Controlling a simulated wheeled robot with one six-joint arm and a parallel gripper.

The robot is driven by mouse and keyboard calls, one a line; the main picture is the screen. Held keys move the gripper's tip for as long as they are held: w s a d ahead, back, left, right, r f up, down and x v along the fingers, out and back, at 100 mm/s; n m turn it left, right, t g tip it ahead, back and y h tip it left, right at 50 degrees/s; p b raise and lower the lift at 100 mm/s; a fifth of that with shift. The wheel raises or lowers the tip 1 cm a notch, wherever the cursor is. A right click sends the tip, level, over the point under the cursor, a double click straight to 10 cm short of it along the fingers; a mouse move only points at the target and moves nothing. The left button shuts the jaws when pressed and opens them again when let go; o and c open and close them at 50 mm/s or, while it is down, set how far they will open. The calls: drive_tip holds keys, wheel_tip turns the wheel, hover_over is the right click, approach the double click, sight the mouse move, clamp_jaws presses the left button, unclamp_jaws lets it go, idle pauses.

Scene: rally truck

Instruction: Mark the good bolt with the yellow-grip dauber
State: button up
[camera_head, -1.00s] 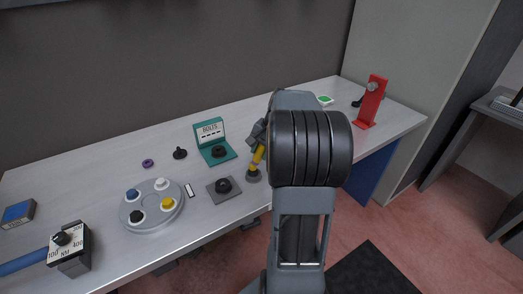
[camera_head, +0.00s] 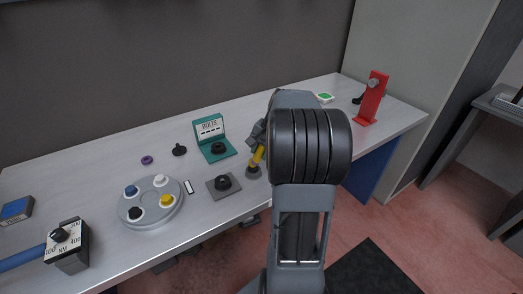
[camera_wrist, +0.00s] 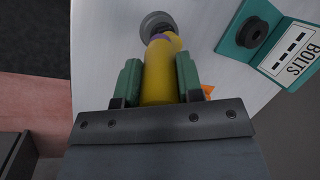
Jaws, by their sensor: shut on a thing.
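My gripper (camera_wrist: 158,80) is shut on the yellow grip of the dauber (camera_wrist: 160,72). Its green finger pads lie on both sides of the grip. The dauber (camera_head: 259,155) also shows in the head view, partly hidden by my arm. Its lower end is at a small round grey holder (camera_head: 253,172) on the bench; I cannot tell whether it is still seated there. A dark bolt-like piece (camera_head: 222,183) sits on a grey plate to the left. Another dark round piece (camera_head: 218,148) is on the teal BOLTS stand (camera_head: 209,131). Which bolt is good is unclear.
A round grey tray (camera_head: 151,218) holds blue, white, yellow and black caps. A small dark knobbed piece (camera_head: 179,150) and a purple ring (camera_head: 147,160) lie behind it. A torque tool (camera_head: 66,246) is at front left. A red stand (camera_head: 373,98) is at far right.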

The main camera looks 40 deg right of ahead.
drive_tip(key=shift+w+d+r+p, duration=0.1)
drive_tip(key=shift+w+d+p, duration=0.1)
drive_tip(key=shift+w+p, duration=0.3)
drive_tip(key=shift+w+d+r+p, duration=0.1)
drive_tip(key=shift+w+d+p, duration=0.1)
drive_tip(key=shift+w+p, duration=0.3)
drive_tip(key=shift+w+d+f, duration=0.1)
drive_tip(key=shift+w+d, duration=0.1)
drive_tip(key=shift+w, duration=0.55)
drive_tip(key=shift+c, duration=0.6)
drive_tip(key=shift+p, duration=0.35)
drive_tip(key=shift+s+a+b, duration=0.35)
drive_tip(key=shift+s, duration=0.5)
drive_tip(key=shift+s+a+r, duration=0.1)
drive_tip(key=shift+s+a, duration=0.05)
drive_tip(key=shift+s, duration=0.3)
drive_tip(key=shift+s+a+r, duration=0.1)
drive_tip(key=shift+s+a, duration=0.05)
drive_tip(key=shift+s, duration=0.3)
drive_tip(key=shift+r, duration=0.1)
drive_tip(key=shift+r+p, duration=2.4)
drive_tip(key=shift+r, duration=0.55)
